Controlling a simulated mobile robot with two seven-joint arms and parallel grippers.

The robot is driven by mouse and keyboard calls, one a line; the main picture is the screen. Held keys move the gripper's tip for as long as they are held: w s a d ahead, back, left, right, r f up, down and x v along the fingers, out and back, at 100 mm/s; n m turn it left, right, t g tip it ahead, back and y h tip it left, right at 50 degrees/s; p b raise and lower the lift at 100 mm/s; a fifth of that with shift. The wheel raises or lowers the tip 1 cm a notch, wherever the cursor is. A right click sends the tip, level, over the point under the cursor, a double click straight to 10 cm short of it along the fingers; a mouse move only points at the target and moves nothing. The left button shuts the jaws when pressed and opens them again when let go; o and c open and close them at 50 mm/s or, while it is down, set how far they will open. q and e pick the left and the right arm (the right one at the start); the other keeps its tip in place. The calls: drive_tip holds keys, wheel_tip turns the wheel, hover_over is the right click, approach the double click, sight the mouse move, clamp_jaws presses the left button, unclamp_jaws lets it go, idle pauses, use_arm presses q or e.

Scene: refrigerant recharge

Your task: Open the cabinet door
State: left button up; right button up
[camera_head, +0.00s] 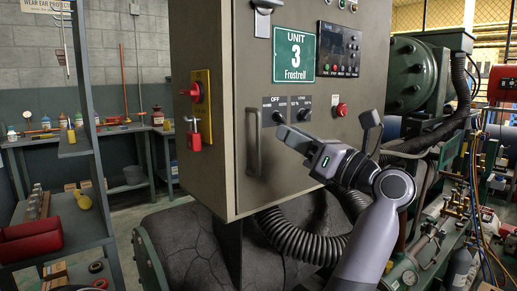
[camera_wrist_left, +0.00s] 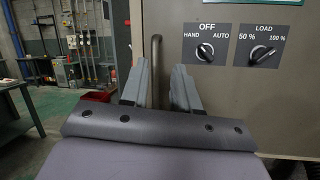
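The grey cabinet (camera_head: 300,185) labelled Unit 3 Frostrell stands in the middle of the head view, its door shut. Its upright bar handle (camera_head: 253,143) is at the left of the door front. The handle also shows in the left wrist view (camera_wrist_left: 156,60), between my fingers. My left gripper (camera_head: 325,125) is open in front of the door, right of the handle in the head view. Its fingers (camera_wrist_left: 158,78) are apart with nothing gripped. The lower part of the handle is hidden by the gripper in the wrist view. My right gripper is not in view.
Two black knobs (camera_head: 280,115) and a red button (camera_head: 341,109) sit on the door. A red switch with padlock (camera_head: 194,138) is on the cabinet's left side. A ribbed hose (camera_head: 300,240) runs below. Shelving (camera_head: 85,120) stands left, with open floor between.

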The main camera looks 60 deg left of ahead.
use_arm(q)
drive_tip(key=s+a+n+h, duration=0.1)
drive_tip(key=n+h, duration=0.1)
drive_tip(key=h, duration=0.1)
hover_over(258, 170)
drive_tip(key=shift+w+a+f+t, duration=0.2)
drive_tip(key=shift+a+f+t, duration=0.05)
drive_tip(key=shift+f+t, duration=0.15)
clamp_jaws()
